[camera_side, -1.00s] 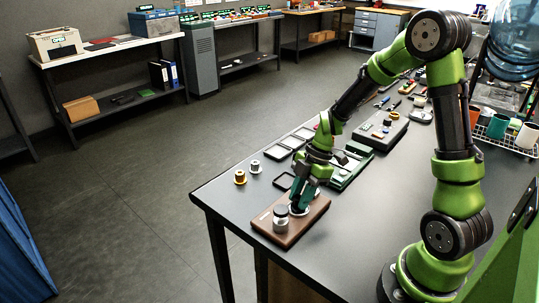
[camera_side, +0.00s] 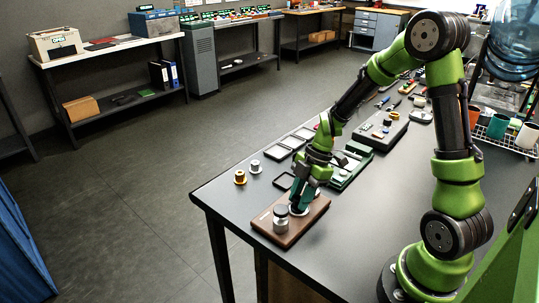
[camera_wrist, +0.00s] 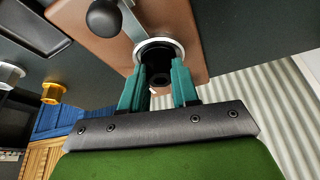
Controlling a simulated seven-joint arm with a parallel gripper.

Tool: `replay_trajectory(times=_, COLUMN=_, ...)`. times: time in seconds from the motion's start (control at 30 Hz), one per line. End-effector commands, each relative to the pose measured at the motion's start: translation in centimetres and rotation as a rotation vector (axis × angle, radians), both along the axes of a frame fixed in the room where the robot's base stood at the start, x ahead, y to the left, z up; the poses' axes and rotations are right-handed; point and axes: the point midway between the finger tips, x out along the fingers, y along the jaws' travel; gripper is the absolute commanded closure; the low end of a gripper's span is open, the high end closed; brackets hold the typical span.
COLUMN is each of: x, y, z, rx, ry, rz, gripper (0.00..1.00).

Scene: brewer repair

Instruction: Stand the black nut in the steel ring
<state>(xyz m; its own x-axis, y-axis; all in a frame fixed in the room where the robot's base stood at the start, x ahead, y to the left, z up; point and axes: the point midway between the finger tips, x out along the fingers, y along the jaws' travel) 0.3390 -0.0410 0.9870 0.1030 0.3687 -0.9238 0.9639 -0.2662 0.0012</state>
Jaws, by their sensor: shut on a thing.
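The steel ring (camera_wrist: 178,46) is set in the brown board (camera_wrist: 190,20); its pale rim also shows in the side view (camera_side: 304,210). The black nut (camera_wrist: 158,72) sits between my teal fingertips, and its dark body overlaps the ring's opening in the wrist view. My gripper (camera_wrist: 158,88) is shut on the nut, pointing down at the ring; it also shows in the side view (camera_side: 299,204). The fingers hide the nut in the side view. I cannot tell how deep the nut sits in the ring.
A grey knobbed piece (camera_side: 281,220) stands on the board close to the ring; a black ball knob (camera_wrist: 103,18) shows there in the wrist view. A silver spool (camera_side: 255,167) and a gold spool (camera_side: 240,177) stand left. A black frame (camera_side: 284,182) and green device (camera_side: 350,168) lie behind.

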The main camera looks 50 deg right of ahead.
Motion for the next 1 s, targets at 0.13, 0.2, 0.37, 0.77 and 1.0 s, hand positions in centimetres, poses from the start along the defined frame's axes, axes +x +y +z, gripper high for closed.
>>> replay_trajectory(times=0.13, x=-0.01, y=0.01, z=-0.16, rx=0.001, ry=0.0, rz=-0.001, gripper=1.0)
replay_trajectory(times=0.2, x=-0.01, y=0.01, z=-0.14, rx=0.0, ry=0.0, rz=0.0, gripper=0.6)
replay_trajectory(times=0.37, x=-0.01, y=0.01, z=-0.14, rx=0.0, ry=0.0, rz=0.0, gripper=0.41)
replay_trajectory(times=0.77, x=-0.02, y=0.0, z=-0.15, rx=0.0, ry=0.001, rz=-0.001, gripper=0.19)
replay_trajectory(times=1.0, x=0.01, y=-0.01, z=0.06, rx=0.0, ry=0.0, rz=0.0, gripper=0.19)
